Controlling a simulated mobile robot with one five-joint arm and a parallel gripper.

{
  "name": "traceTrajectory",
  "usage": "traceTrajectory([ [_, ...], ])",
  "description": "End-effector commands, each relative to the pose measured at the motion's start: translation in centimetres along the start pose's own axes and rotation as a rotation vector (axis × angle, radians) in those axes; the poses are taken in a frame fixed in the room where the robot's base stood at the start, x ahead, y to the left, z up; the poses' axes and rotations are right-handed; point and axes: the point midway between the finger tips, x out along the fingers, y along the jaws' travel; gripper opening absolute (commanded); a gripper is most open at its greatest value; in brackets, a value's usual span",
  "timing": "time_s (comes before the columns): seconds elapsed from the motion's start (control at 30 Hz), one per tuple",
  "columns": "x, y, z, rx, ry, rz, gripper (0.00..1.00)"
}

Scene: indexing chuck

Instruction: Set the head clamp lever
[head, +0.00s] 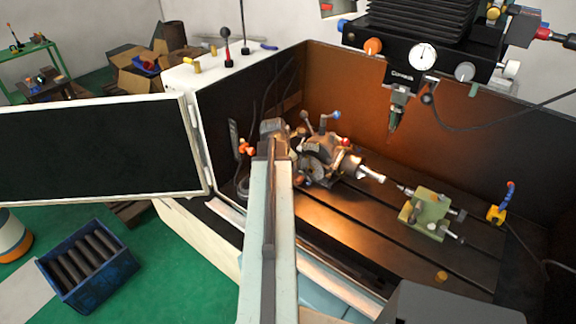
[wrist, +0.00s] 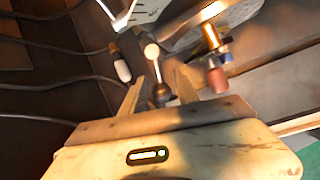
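The indexing chuck (head: 325,158) sits on the machine table, with several knobbed levers around it. One has a blue knob (head: 337,115) on top and another a red knob (head: 345,142) at the right. I cannot tell which is the head clamp lever. My gripper (head: 272,138) is at the chuck's left side, partly hidden by my arm. In the wrist view my gripper (wrist: 158,84) is open, its fingers apart on either side of a short dark lever with a pale ball knob (wrist: 152,51). Contact is unclear. A red-brown handle (wrist: 217,80) hangs to its right, a pale handle (wrist: 122,70) to its left.
A green block fixture (head: 428,213) stands on the slotted table to the right. A spindle head (head: 415,70) hangs above. An open enclosure door (head: 95,148) is at the left. Cables (wrist: 50,82) run along the left of the wrist view. The front table slots are clear.

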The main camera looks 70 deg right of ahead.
Motion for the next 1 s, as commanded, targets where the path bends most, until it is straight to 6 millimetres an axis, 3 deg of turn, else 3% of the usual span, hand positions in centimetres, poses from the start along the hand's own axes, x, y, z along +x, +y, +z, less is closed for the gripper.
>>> traceTrajectory([
  [0.27,-0.6,-0.1,0.4,0.003,-0.004,-0.001,0.36],
  [0.7,-7.7,0.1,0.4,0.003,-0.001,-0.001,0.36],
  [1.0,-7.7,0.0,0.2,0.004,-0.001,-0.001,0.36],
])
